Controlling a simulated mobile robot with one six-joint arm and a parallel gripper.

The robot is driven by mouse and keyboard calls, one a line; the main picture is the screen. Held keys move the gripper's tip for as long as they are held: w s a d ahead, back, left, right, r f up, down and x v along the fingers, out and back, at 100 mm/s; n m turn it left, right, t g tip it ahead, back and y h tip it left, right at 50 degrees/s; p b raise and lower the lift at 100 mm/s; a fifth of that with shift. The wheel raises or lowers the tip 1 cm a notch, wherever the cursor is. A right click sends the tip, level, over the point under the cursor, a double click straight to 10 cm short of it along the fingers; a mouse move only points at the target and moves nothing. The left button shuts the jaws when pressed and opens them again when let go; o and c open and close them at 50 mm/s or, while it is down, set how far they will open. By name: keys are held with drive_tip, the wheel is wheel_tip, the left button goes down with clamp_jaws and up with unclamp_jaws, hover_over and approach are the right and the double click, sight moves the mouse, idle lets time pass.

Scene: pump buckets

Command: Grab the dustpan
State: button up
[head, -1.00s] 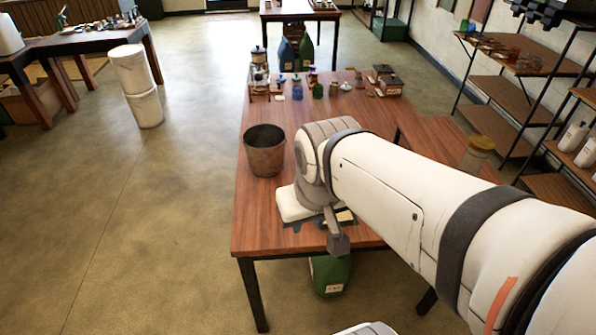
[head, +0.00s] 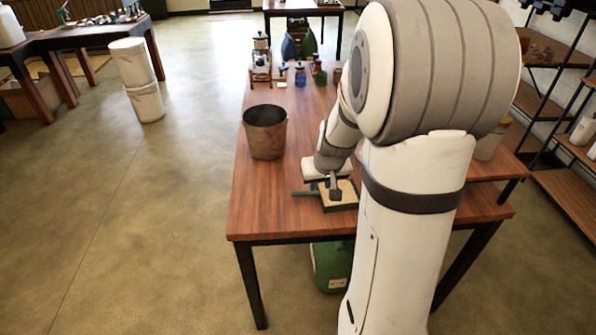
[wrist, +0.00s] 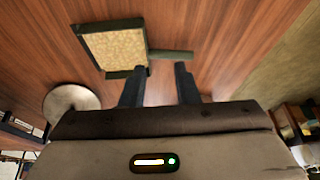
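The dustpan (head: 348,199) lies on the wooden table near its front edge, with a tan, speckled pan face, dark rims and a dark green handle (head: 304,193) pointing left. My gripper (head: 335,187) is over the dustpan in the head view, and my arm hides part of the scene there. In the wrist view the pan (wrist: 115,48) is at upper left and its handle (wrist: 173,55) extends right, just beyond the fingertips. My gripper (wrist: 161,68) is open there, its two fingers apart with nothing between them.
A rusty bucket (head: 265,132) stands on the table (head: 268,205) left of my arm. Small jars and bottles (head: 300,75) stand at the far end. A green container (head: 330,266) is under the table. A pale round object (wrist: 70,100) lies left in the wrist view.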

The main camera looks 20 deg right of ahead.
approach(322, 200)
drive_tip(key=x, duration=0.2)
drive_tip(key=b+x, duration=0.1)
drive_tip(key=x, duration=0.6)
drive_tip(key=shift+w+f, duration=0.15)
drive_tip(key=shift+w, duration=0.1)
clamp_jaws()
